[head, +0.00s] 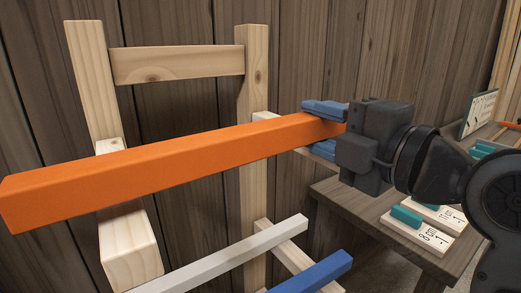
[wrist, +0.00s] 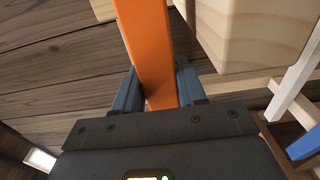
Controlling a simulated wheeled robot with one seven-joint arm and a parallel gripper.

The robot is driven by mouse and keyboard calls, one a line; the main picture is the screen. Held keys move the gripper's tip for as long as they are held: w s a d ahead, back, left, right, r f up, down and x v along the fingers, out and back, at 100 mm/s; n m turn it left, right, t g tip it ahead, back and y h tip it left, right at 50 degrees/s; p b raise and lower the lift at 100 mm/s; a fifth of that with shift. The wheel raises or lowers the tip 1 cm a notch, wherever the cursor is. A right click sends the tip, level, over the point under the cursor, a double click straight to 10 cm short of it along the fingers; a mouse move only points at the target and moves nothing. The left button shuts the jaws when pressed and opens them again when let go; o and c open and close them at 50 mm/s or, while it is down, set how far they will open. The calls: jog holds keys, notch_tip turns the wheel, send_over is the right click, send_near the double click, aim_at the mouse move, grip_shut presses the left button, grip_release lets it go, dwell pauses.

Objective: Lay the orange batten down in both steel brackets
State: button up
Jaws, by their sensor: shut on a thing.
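The orange batten (head: 150,158) is a long square bar that runs across the head view from the left edge to my gripper. My gripper (head: 327,130) is shut on its right end, with blue fingers above and below it. In the wrist view the orange batten (wrist: 146,45) stretches away between the blue fingers (wrist: 158,90). In the head view it passes in front of a wooden frame (head: 252,85); I cannot tell whether it touches the frame's arms. I can make out no steel brackets in either view.
A white batten (head: 235,258) and a blue batten (head: 315,273) lie lower on the frame's arms. A wooden bench (head: 345,205) at right holds labelled blocks with teal tops (head: 408,217). A plank wall (head: 180,110) stands close behind. A pale block (wrist: 245,30) is beside the batten in the wrist view.

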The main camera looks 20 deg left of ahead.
jog(key=shift+r, duration=0.8)
jog(key=b+v, duration=0.3)
jog(key=v, duration=1.1)
dwell(0.5)
